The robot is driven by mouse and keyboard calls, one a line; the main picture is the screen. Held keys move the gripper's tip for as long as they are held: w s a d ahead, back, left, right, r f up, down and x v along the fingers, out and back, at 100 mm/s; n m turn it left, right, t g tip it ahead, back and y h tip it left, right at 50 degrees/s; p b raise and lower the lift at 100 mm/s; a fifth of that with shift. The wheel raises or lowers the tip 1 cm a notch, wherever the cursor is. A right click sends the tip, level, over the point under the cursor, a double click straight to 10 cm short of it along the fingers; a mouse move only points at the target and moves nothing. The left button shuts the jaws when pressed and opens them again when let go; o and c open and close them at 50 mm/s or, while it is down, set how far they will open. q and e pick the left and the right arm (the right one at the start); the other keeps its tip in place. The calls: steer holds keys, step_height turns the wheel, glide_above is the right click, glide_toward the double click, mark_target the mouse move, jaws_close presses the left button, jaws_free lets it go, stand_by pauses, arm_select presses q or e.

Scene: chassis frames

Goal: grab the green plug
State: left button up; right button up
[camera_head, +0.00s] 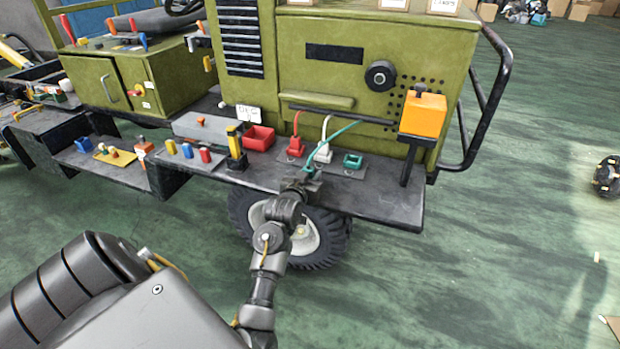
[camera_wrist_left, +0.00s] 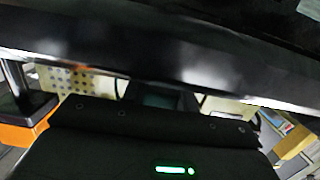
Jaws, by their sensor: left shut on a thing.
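My left gripper (camera_head: 307,180) is at the front edge of the dark shelf, shut on the green plug (camera_head: 309,168) at the end of the teal cable (camera_head: 342,133). The jaws hide most of the plug. The green socket (camera_head: 353,160) stands to the right of the gripper with no cable in it. A red plug (camera_head: 295,147) and a white plug (camera_head: 323,152) sit in a row left of that socket, each with its own cable. In the left wrist view, dark surfaces cover most of the picture and the plug cannot be made out. My right gripper is not in view.
An orange box on a post (camera_head: 423,115) stands right of the sockets and shows in the left wrist view (camera_wrist_left: 22,132). A red bin (camera_head: 258,138) and a yellow-black upright part (camera_head: 236,147) stand left. A wheel (camera_head: 310,242) is below the shelf (camera_head: 385,203).

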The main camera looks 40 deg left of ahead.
arm_select(q)
step_height(320, 180, up, 3)
steer(key=shift+s+d+f, duration=0.1)
steer(key=s+d+r, duration=0.7)
steer(key=s+r, duration=0.2)
steer(key=s, duration=0.2)
steer(key=shift+s+d+r+p, duration=0.2)
steer(key=shift+s+p, duration=0.1)
steer(key=shift+p, duration=0.15)
